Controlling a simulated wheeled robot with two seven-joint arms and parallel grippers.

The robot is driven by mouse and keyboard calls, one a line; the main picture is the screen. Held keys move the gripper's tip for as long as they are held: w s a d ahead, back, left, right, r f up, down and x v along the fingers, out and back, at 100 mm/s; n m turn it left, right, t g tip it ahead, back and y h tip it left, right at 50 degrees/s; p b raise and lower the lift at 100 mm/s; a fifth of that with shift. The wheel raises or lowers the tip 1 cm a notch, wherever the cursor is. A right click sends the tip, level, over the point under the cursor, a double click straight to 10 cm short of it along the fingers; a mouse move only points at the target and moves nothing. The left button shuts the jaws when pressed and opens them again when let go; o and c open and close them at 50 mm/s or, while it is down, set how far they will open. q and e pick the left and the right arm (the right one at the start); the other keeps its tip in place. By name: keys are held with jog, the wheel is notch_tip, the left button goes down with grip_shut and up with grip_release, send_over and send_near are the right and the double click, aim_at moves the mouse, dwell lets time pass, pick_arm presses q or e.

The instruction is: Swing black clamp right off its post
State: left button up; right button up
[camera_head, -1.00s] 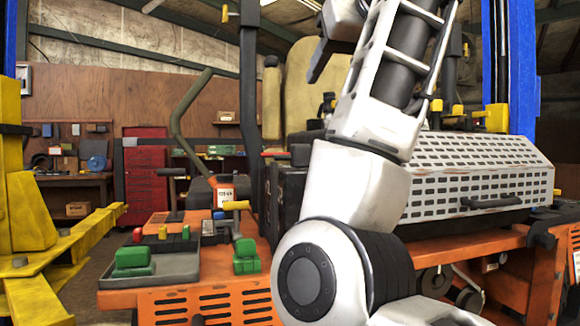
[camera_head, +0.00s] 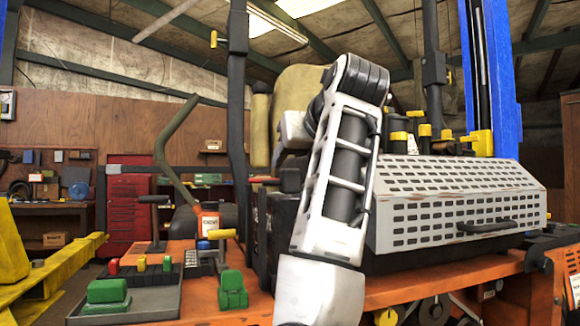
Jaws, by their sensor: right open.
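A black clamp (camera_head: 434,68) with a yellow knob sits around the right dark upright post, above the perforated grey cover. My right arm rises in front of the machine, left of that post, and bends over at a dark joint near the top. A pale part at its far end, by my right gripper (camera_head: 293,135), shows left of the arm, well apart from the clamp. The arm covers most of that gripper, so its fingers are hard to make out; nothing held shows. My left gripper is out of view.
A similar clamp (camera_head: 238,32) is on the left post. The orange mower deck (camera_head: 400,292) carries a grey tray (camera_head: 130,308) with green blocks and levers. A blue lift column (camera_head: 495,80) stands right, and a yellow lift arm (camera_head: 60,262) lies left. Air around the right clamp looks clear.

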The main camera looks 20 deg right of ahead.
aim_at(290, 171)
jog(key=x, duration=0.5)
jog(key=shift+w+f+p, duration=0.15)
jog(key=shift+w+p, duration=0.15)
jog(key=shift+p, duration=0.1)
